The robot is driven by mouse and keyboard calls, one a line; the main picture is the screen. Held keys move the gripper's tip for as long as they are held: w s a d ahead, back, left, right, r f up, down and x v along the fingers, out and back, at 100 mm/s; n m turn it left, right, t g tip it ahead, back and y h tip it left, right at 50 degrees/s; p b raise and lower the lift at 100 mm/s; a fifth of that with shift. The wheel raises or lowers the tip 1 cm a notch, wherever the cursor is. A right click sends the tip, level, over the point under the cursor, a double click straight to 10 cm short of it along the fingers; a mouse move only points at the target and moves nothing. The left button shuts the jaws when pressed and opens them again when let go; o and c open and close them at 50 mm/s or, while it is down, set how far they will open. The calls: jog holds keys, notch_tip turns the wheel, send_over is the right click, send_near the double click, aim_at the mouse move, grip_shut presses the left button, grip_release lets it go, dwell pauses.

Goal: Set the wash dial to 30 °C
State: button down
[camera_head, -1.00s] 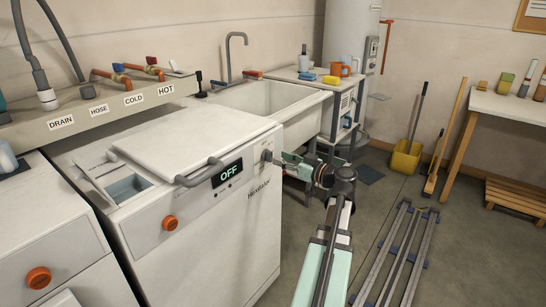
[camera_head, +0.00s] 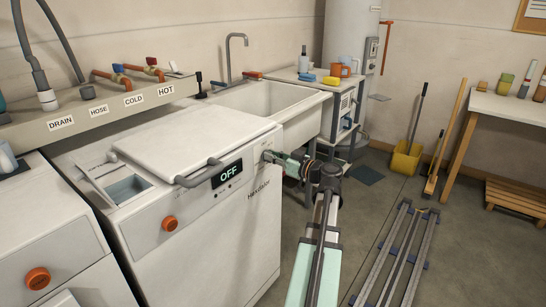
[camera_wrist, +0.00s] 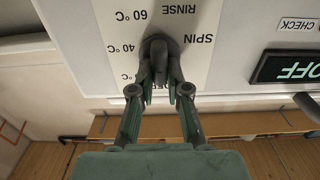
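The wash dial (camera_wrist: 161,50) is a dark knob on the white washer's (camera_head: 205,225) front panel, at the right end. In the wrist view its labels appear upside down: 60 °C, 40 °C, RINSE and SPIN can be read. The lower labels are partly hidden by my fingers, and I cannot read 30 °C. My gripper (camera_wrist: 160,77) has its two fingers close in on either side of the dial's grip, shut on it. In the head view my gripper (camera_head: 274,157) reaches the dial from the right. The display (camera_head: 228,173) reads OFF.
A grey door handle (camera_head: 198,174) and an orange knob (camera_head: 170,223) are on the washer's front. An open detergent drawer (camera_head: 127,188) is at its left. A sink (camera_head: 265,98) stands behind. The floor to the right holds metal rails (camera_head: 397,255).

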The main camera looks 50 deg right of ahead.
jog(key=shift+m, duration=0.3)
jog(key=m, duration=0.3)
jog(key=m+p, duration=0.1)
jog(key=m, duration=0.5)
jog(key=shift+d+f+p, duration=0.15)
jog(key=shift+d+p, duration=0.15)
jog(key=shift+d, duration=0.1)
dwell(0.4)
jog(key=c, duration=1.1)
grip_release()
jog(key=shift+c, duration=0.2)
jog(key=s, duration=1.2)
